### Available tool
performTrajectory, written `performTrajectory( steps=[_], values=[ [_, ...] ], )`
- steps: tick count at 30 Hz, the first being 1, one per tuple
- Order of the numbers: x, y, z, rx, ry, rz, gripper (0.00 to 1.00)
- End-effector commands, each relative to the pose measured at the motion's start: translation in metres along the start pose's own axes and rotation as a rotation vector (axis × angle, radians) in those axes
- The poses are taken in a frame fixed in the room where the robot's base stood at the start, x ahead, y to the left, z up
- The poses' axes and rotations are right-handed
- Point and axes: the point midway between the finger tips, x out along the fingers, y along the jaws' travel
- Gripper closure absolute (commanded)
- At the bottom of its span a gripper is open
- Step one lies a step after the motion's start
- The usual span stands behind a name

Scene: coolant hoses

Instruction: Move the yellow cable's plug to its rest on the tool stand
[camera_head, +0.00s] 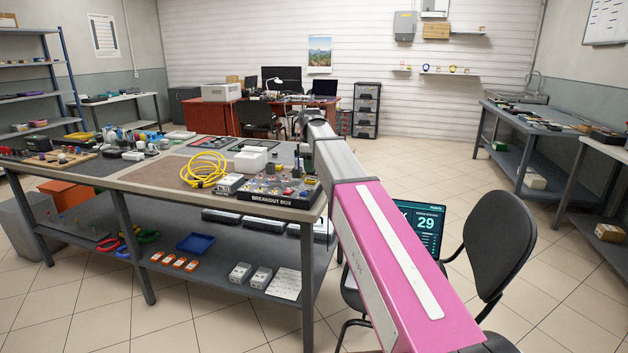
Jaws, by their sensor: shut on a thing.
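A coiled yellow cable (203,170) lies on the brown mat on the near workbench, at the left of the breakout box. Its plug is too small to make out, and I cannot tell where the cable's ends lie. I cannot pick out the tool stand or the plug's rest. My arm reaches from the lower right up to the right end of the bench. My gripper is hidden behind my own arm, so I see neither its jaws nor anything in them.
The breakout box (280,190) with several coloured connectors stands at the bench's front right corner, close to my arm. A white bin (250,160) is behind it. Tools crowd the bench's left end. A black chair (499,240) and a screen (420,225) stand right of my arm.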

Motion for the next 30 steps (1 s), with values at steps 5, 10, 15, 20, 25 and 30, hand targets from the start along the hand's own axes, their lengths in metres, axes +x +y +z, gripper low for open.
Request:
performTrajectory(
  steps=[5,10,15,20,25,30],
  values=[
    [-0.006,0.000,0.000,0.000,0.000,0.000,1.00],
    [-0.012,0.000,0.000,0.000,0.000,0.001,1.00],
    [-0.018,0.000,0.000,0.000,0.001,0.001,1.00],
    [-0.024,0.000,0.000,0.000,0.000,0.000,1.00],
    [-0.026,0.000,0.000,0.000,0.000,0.000,1.00],
    [-0.026,0.000,0.000,0.000,0.000,0.000,1.00]
  ],
)
